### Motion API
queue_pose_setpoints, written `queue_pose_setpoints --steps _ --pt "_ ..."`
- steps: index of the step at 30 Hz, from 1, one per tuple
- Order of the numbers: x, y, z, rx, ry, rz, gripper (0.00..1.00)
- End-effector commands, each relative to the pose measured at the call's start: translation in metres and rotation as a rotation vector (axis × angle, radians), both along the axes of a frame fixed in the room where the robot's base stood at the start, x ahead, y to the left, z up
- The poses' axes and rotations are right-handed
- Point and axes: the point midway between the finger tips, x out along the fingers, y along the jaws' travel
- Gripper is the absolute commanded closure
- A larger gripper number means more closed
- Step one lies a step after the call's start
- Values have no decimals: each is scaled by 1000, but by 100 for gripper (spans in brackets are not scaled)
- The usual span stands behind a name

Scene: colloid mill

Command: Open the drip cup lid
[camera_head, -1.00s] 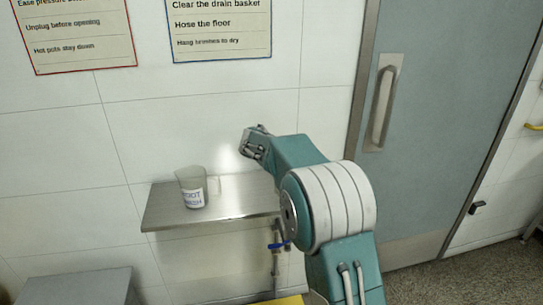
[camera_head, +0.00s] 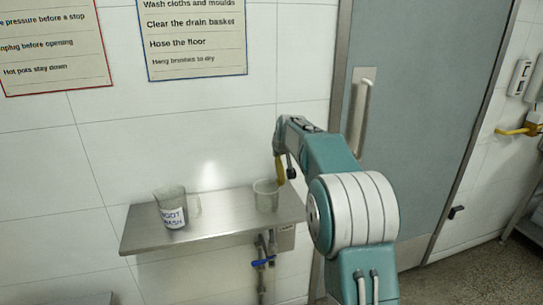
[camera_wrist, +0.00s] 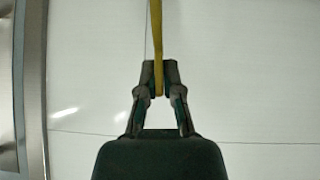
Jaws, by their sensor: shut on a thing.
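A small pale open-topped cup (camera_head: 266,196) stands upright near the right end of the steel shelf in the head view. A thin yellow piece (camera_head: 280,169), seen nearly edge-on, stands up just above the cup's right rim. It looks like the lid, but I cannot tell whether it is joined to the cup. My gripper (camera_head: 279,151) is above the cup, shut on the upper part of the yellow piece. In the wrist view the fingertips (camera_wrist: 158,84) pinch the yellow strip (camera_wrist: 156,40), which runs up out of the picture. The cup is out of that view.
A grey jug (camera_head: 170,207) with a label stands on the left part of the shelf (camera_head: 205,229). A blue-handled valve and pipe (camera_head: 263,262) are under the shelf. A teal door (camera_head: 425,120) is at the right. Signs (camera_head: 195,40) hang on the tiled wall.

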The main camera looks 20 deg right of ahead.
Motion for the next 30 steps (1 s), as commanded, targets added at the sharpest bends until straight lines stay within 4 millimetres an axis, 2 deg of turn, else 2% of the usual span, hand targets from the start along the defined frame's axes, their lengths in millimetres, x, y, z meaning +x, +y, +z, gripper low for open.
queue_pose_setpoints --steps 1,6,18,30 --pt "-2 -6 -12 36 26 -4 100" --pt "-2 -16 -11 141 25 -2 100" --pt "-2 -38 -15 139 26 1 100" --pt "-2 -43 -17 136 26 2 100"
